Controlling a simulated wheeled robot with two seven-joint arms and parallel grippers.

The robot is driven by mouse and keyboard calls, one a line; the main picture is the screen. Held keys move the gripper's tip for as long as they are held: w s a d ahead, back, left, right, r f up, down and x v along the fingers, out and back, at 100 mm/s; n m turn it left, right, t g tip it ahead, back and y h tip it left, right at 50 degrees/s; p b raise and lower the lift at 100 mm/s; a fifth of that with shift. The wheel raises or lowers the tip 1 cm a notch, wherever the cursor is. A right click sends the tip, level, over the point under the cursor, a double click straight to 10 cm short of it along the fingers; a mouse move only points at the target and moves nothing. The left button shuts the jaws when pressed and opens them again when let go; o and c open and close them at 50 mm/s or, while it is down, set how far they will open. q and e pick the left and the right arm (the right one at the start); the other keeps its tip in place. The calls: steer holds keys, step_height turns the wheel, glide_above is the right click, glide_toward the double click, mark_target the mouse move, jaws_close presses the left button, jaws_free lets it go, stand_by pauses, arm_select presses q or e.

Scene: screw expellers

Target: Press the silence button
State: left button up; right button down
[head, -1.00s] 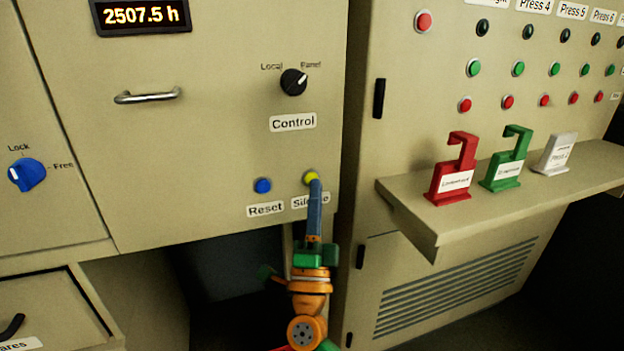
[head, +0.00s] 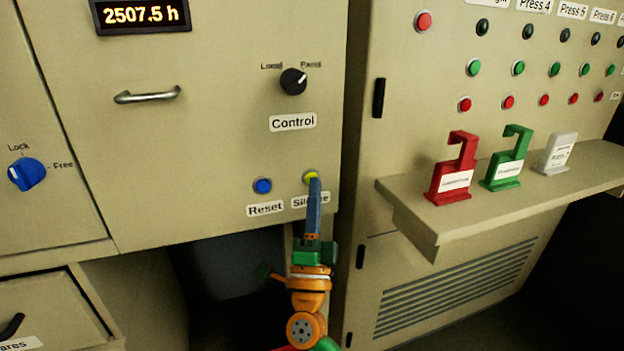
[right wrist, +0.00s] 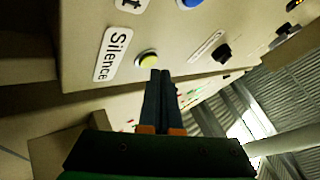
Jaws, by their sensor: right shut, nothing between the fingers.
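The yellow silence button (head: 310,176) sits on the beige panel above its "Silence" label (head: 302,200), which my right gripper partly covers in the head view. My right gripper (head: 315,183) is shut and empty, with its blue fingers pointing up at the button and the tips overlapping its lower edge. In the right wrist view the button (right wrist: 148,57) shows just beyond the closed fingertips (right wrist: 160,73). I cannot tell whether the tips touch it. My left gripper is not in view.
A blue Reset button (head: 262,186) is just left of the silence button. A black Control knob (head: 293,82) is above. At right, a shelf (head: 420,218) holds a red lockout tag (head: 455,170), a green one (head: 508,160) and a grey one (head: 558,153). A drawer (head: 60,310) stands at lower left.

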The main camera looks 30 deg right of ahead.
steer(key=shift+w, duration=0.2)
steer(key=shift+w+d, duration=0.15)
steer(key=shift+w, duration=0.25)
stand_by(0.7)
steer(key=shift+s, duration=0.1)
steer(key=shift+s+a, duration=0.2)
steer(key=shift+s, duration=0.5)
steer(key=shift+s+a+p, duration=0.2)
steer(key=shift+s+p, duration=0.2)
steer(key=shift+s, duration=0.4)
steer(key=shift+s+a+p, duration=0.2)
steer(key=shift+s+p, duration=0.15)
steer(key=shift+s, duration=0.5)
steer(key=shift+s+a+p, duration=0.2)
steer(key=shift+s+p, duration=0.2)
steer(key=shift+s, duration=0.4)
